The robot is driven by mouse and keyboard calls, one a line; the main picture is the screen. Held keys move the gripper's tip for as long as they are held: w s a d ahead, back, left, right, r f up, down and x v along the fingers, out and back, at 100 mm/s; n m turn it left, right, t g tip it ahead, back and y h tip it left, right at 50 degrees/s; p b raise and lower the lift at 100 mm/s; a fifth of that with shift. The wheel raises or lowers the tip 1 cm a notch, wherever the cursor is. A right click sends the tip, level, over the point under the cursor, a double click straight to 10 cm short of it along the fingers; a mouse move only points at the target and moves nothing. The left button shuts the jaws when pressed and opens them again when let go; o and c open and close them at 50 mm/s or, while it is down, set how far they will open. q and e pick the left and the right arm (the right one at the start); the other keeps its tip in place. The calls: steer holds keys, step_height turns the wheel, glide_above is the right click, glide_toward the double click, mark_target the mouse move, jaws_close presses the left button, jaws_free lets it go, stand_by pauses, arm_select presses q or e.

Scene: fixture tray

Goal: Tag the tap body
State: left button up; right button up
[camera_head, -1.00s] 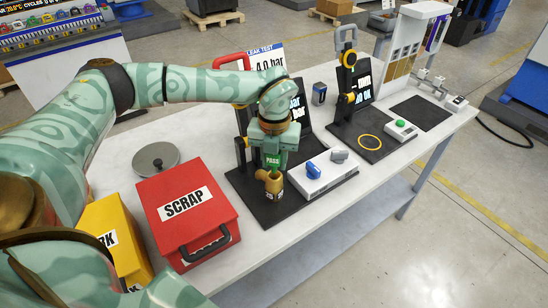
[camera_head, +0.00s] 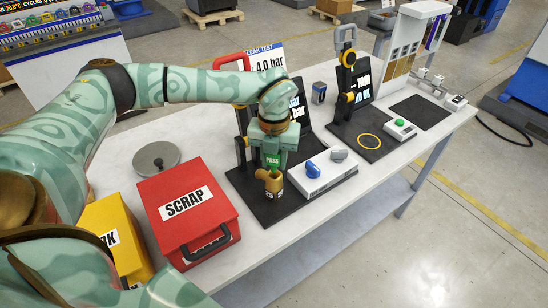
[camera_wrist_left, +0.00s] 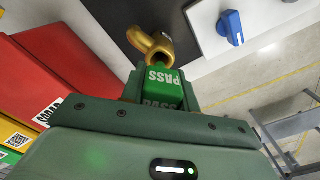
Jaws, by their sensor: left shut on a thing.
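The brass tap body (camera_head: 269,184) stands on the black base plate of the leak test station; it also shows in the wrist view (camera_wrist_left: 150,44). My left gripper (camera_head: 273,150) points down right over it. It is shut on a green tag marked PASS (camera_head: 272,162), which shows large in the wrist view (camera_wrist_left: 163,84). The tag's far end is at the tap body and overlaps it in the picture; whether it is fixed on it I cannot tell. The gripper hides part of the station. My right gripper is not in view.
A red SCRAP box (camera_head: 188,213) and a yellow box (camera_head: 116,243) stand left of the station. A white box with a blue knob (camera_head: 313,170) is close on the right. A second station (camera_head: 366,134) stands further right. The front edge of the white table is near.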

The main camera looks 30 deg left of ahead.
arm_select(q)
steer(key=shift+f+b, duration=0.35)
steer(key=shift+f, duration=1.05)
stand_by(1.8)
steer(key=shift+r+p, duration=0.3)
steer(key=shift+p, duration=0.4)
stand_by(0.4)
steer(key=shift+f, duration=0.3)
stand_by(1.3)
steer(key=shift+r+p, duration=0.25)
steer(key=shift+p, duration=0.45)
stand_by(0.5)
steer(key=shift+f, duration=0.2)
stand_by(0.7)
